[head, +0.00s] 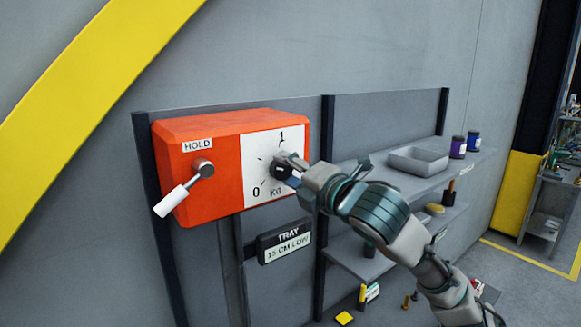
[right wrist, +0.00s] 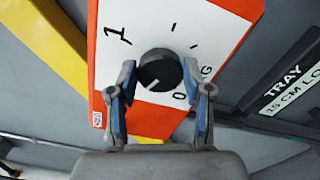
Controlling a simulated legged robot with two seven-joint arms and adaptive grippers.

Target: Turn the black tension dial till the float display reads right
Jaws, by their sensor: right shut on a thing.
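The black tension dial (head: 278,168) sits on the white scale plate (head: 258,150), marked 0, 1 and KG, on the orange box (head: 222,190). In the right wrist view the dial (right wrist: 160,68) shows a white line at its lower edge, left of the 0. My right gripper (head: 287,167) is at the dial; in the right wrist view its fingers (right wrist: 163,92) lie on either side of it, shut on it. The float display (head: 284,243) below the box reads "TRAY 15 CM LOW". My left gripper is not in view.
A lever with a white handle (head: 177,198) hangs below the HOLD label on the box's left. Shelves to the right hold a grey bin (head: 418,160) and two dark jars (head: 458,147). A yellow beam (head: 90,80) crosses the wall at upper left.

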